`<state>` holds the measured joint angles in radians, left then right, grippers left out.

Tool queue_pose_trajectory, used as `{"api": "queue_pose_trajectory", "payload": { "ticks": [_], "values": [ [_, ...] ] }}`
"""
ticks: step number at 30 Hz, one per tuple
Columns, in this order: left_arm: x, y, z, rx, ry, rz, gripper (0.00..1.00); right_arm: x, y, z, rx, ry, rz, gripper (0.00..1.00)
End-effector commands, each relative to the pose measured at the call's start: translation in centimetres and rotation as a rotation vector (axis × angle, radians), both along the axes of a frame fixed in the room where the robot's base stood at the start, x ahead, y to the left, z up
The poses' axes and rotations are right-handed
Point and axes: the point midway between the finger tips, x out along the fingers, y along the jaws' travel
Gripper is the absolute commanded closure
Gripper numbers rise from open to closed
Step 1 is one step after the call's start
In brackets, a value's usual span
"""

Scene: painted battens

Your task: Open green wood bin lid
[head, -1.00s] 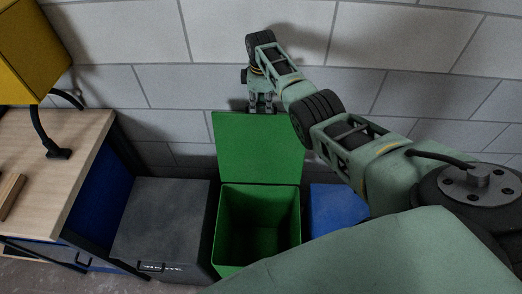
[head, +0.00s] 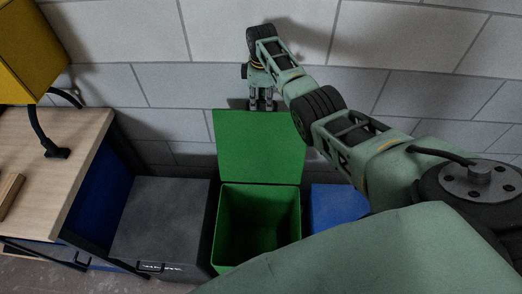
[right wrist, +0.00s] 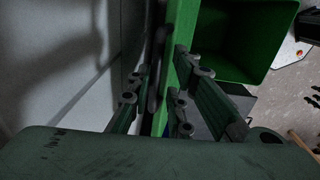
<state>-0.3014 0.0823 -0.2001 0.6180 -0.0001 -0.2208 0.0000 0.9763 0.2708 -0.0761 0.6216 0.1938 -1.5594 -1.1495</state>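The green bin (head: 258,225) stands open on the floor, its empty inside visible. Its green lid (head: 260,147) is raised upright at the back, close to the wall. My right gripper (head: 262,106) is at the lid's top edge, fingers pointing down. In the right wrist view the gripper (right wrist: 165,100) is open, with its fingers apart on either side of the lid edge (right wrist: 180,50). A gap shows between the left fingers and the lid. The bin (right wrist: 240,35) opens at the upper right there. My left gripper is not in view.
A dark grey bin (head: 160,225) stands left of the green one, and a blue bin (head: 335,205) stands right, partly hidden by my arm. A wooden workbench (head: 60,150) is at the left. The block wall (head: 165,85) is close behind the lid.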

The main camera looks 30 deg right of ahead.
Motion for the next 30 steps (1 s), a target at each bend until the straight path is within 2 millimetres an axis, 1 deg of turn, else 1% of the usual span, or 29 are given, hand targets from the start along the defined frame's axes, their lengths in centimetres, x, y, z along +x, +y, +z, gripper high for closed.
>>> {"api": "queue_pose_trajectory", "payload": {
  "ticks": [4, 18, 23, 30],
  "values": [
    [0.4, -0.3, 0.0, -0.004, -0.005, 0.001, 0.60, 0.0, 0.0, 1.6, -0.001, -0.002, 0.000, 0.81],
    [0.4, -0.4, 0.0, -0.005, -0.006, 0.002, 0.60, -0.2, 0.2, 6.3, -0.001, -0.002, 0.000, 0.81],
    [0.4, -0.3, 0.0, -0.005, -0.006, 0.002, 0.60, -0.4, 0.2, 7.1, -0.001, 0.001, 0.000, 0.81],
    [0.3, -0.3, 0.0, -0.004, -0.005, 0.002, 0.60, -0.4, 0.2, 7.3, -0.001, 0.001, 0.000, 0.81]
  ]
}}
